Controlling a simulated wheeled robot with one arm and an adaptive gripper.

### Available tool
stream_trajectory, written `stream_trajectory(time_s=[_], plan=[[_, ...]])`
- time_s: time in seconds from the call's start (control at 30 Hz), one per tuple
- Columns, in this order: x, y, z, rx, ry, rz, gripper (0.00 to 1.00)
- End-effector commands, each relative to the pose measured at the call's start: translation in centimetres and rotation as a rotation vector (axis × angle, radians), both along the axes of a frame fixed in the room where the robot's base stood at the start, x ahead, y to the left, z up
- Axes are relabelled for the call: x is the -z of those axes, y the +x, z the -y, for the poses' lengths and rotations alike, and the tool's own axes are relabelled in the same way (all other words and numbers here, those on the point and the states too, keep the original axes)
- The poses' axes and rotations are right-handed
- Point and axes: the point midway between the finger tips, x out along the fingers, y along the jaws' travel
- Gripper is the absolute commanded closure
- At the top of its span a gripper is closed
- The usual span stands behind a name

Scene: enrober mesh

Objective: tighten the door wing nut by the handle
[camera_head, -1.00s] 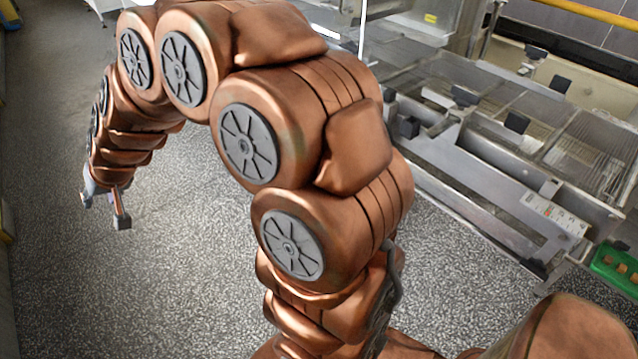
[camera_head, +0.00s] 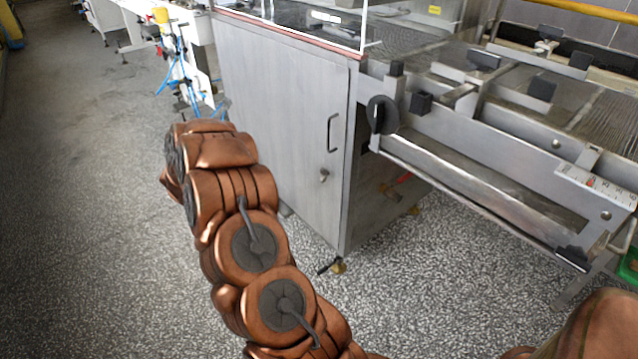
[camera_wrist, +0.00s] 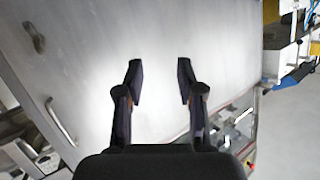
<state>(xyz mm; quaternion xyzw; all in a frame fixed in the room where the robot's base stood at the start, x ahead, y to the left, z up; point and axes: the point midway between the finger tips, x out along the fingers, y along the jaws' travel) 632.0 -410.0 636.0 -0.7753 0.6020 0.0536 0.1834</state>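The grey cabinet door (camera_head: 280,120) stands upright in the head view, with a vertical bar handle (camera_head: 333,132) near its right edge. The small wing nut (camera_head: 323,174) sits just below the handle. In the wrist view, which is roughly upside down, the handle (camera_wrist: 60,120) shows at lower left and the wing nut (camera_wrist: 34,37) at upper left. My gripper (camera_wrist: 159,76) is open and empty, facing the plain door panel, to the right of both in that picture. How far its fingertips are from the panel I cannot tell. In the head view my arm links hide the gripper.
A conveyor frame (camera_head: 470,170) with a dark round knob (camera_head: 382,114) juts out right of the door. A blue stand (camera_head: 180,65) is at the back left. The speckled floor (camera_head: 100,220) is clear on the left.

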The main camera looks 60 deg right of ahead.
Motion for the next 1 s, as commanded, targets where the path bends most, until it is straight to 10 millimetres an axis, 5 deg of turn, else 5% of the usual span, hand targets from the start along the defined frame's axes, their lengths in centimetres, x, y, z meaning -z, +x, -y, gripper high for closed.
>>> stream_trajectory(time_s=[0.03,0.1,0.3,0.4,0.67,1.0], plan=[[2.5,-2.0,1.8,0.077,-0.041,-0.027,0.62],[4.3,-5.0,3.9,0.181,-0.101,-0.067,0.62],[7.1,-12.3,7.1,0.409,-0.243,-0.175,0.62],[7.6,-14.4,7.7,0.473,-0.285,-0.208,0.62],[7.7,-16.2,8.9,0.521,-0.316,-0.232,0.62],[7.8,-17.3,13.1,0.517,-0.313,-0.232,0.62]])
